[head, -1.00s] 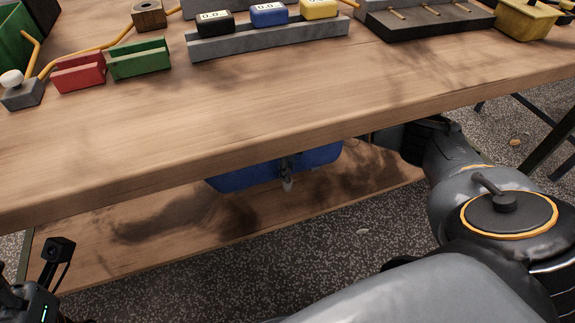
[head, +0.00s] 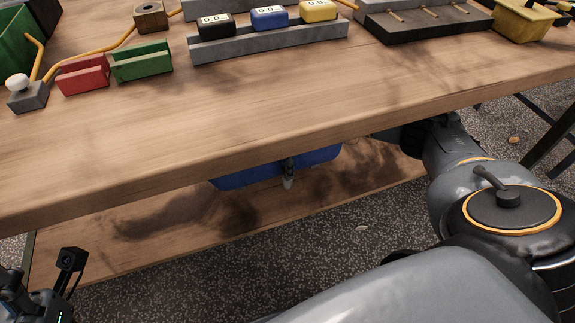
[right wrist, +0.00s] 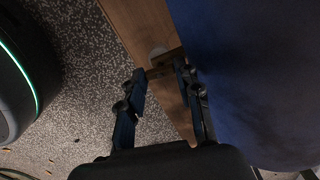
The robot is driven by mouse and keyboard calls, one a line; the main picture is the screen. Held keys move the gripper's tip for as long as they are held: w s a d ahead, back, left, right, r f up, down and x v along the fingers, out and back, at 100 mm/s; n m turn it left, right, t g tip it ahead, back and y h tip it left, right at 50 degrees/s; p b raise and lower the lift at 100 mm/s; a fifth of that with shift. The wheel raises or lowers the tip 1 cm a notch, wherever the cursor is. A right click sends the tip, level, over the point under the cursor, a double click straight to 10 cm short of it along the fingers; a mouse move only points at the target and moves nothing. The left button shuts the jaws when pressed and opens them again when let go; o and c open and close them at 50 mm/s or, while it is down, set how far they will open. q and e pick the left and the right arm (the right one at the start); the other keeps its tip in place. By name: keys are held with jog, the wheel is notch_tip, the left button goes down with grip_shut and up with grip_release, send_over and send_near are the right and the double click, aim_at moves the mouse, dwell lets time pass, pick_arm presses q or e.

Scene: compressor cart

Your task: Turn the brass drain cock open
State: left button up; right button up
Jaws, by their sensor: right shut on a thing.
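The blue tank (head: 235,177) shows partly below the table edge in the head view and fills the right of the right wrist view (right wrist: 245,75). A small dark fitting with a paler tip, apparently the drain cock (head: 288,174), hangs at its front. In the right wrist view, my right gripper (right wrist: 161,76) is beside the tank, its fingers closed on the dim cock (right wrist: 165,60). The cock's handle angle is hard to tell. The head view shows my right arm reaching under the table; the fingertips are hidden. Only part of my left gripper (head: 40,300) shows at lower left.
The wooden tabletop (head: 270,110) overhangs the tank. A lower wooden shelf (head: 170,225) lies beneath. Red (head: 83,78) and green (head: 141,62) holders and a grey rack (head: 265,42) with gauges stand on top. Speckled floor in front is clear.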

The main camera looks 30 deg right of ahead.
dwell(0.4)
jog(key=o, duration=1.2)
jog(key=shift+c, duration=0.2)
jog(key=shift+r, duration=4)
jog(key=shift+s+f, duration=0.1)
